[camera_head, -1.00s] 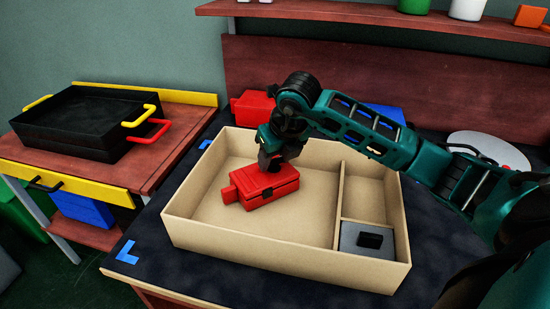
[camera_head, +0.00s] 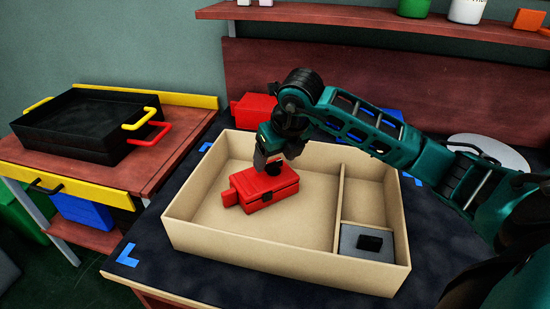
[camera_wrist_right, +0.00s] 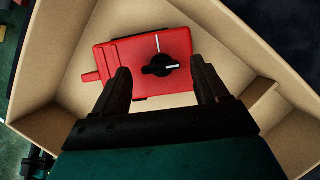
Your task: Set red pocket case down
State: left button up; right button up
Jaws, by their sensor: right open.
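The red pocket case (camera_head: 262,187) lies in the large left compartment of the beige divided box (camera_head: 235,239). In the right wrist view the red case (camera_wrist_right: 118,58) shows a black knob with a white mark on its top. My right gripper (camera_head: 268,167) is just above the case in the head view. In the wrist view its two dark fingers (camera_wrist_right: 163,80) are spread apart, with the knob between and a little beyond them, and they hold nothing. My left gripper is not in view.
The small front right compartment holds a grey block with a black piece (camera_head: 369,243). A red box (camera_head: 252,108) stands behind the box. Black trays (camera_head: 85,122) sit on the side table at left.

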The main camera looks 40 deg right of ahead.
jog(key=p+v, duration=0.1)
jog(key=v, duration=0.9)
jog(key=shift+r, duration=0.3)
jog(key=shift+s, duration=0.1)
